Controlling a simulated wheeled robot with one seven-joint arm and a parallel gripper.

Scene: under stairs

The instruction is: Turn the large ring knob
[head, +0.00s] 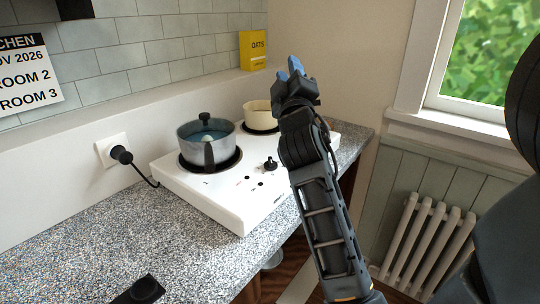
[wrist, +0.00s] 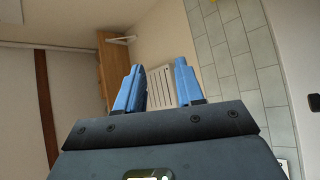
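A white two-ring hot plate (head: 232,206) stands on the speckled counter. One black knob (head: 270,164) shows on its front part, near small dark spots; I cannot tell which ring it serves, and my arm may hide another knob. The larger ring (head: 184,167) lies under a grey pot with a lid. My gripper (head: 292,66) is raised above the right end of the hot plate, well apart from the knob, its blue fingers pointing up. In the wrist view my gripper (wrist: 160,82) has its two blue fingers apart with nothing between them.
The grey pot (head: 206,143) has its dark handle toward the front. A cream pot (head: 259,114) sits on the rear ring. A black plug and cord (head: 122,155) are at the left wall. A yellow oats box (head: 253,50) stands on the ledge. The left counter (head: 95,225) is mostly clear.

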